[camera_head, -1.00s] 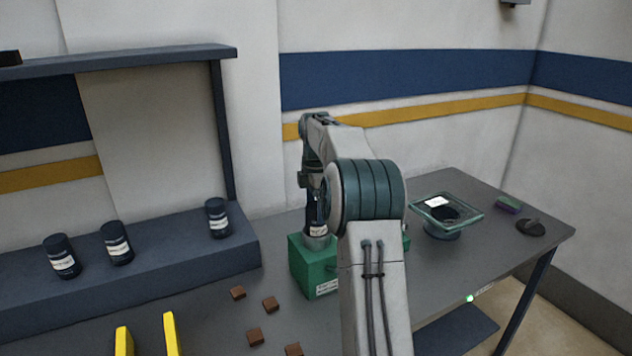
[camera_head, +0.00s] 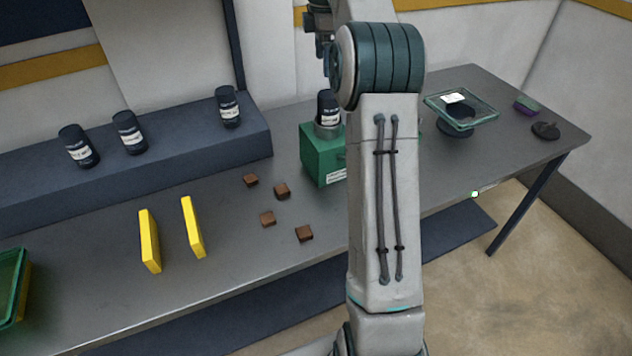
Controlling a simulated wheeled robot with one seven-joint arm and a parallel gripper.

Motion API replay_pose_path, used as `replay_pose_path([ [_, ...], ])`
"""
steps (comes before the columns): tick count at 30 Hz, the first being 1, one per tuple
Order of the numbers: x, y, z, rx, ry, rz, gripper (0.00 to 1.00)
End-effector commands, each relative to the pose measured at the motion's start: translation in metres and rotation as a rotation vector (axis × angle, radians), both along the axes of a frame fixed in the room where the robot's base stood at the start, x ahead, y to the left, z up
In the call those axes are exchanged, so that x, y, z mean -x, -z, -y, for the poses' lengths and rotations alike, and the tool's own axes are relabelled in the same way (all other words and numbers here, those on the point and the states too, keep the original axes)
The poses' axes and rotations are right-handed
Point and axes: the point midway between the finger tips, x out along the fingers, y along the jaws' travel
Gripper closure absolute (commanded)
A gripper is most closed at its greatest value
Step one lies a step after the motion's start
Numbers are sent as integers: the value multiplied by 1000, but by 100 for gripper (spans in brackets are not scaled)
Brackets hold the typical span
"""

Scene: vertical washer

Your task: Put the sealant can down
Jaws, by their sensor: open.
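A dark can with a white label (camera_head: 328,108) stands upright in the grey round holder on top of a green box (camera_head: 322,158). My arm link hides the right part of the box. My gripper (camera_head: 322,48) is above the can, near the top edge of the picture and partly behind my arm. It is open and appears apart from the can, with nothing seen in it.
Similar dark cans (camera_head: 130,132) stand on the raised shelf at left. Two yellow upright blocks (camera_head: 149,241) and several brown blocks (camera_head: 281,190) are on the table (camera_head: 215,285). A glass-topped stand (camera_head: 461,108) is at right. A green bin (camera_head: 12,285) is at lower left.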

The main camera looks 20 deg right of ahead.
Motion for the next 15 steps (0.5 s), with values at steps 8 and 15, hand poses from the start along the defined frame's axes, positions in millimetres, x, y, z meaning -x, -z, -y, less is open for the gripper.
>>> replay_pose_path([
  [8, 67, -23, -67, 20, 317, 91, 24],
  [15, 144, -14, -110, -14, 622, 176, 24],
])
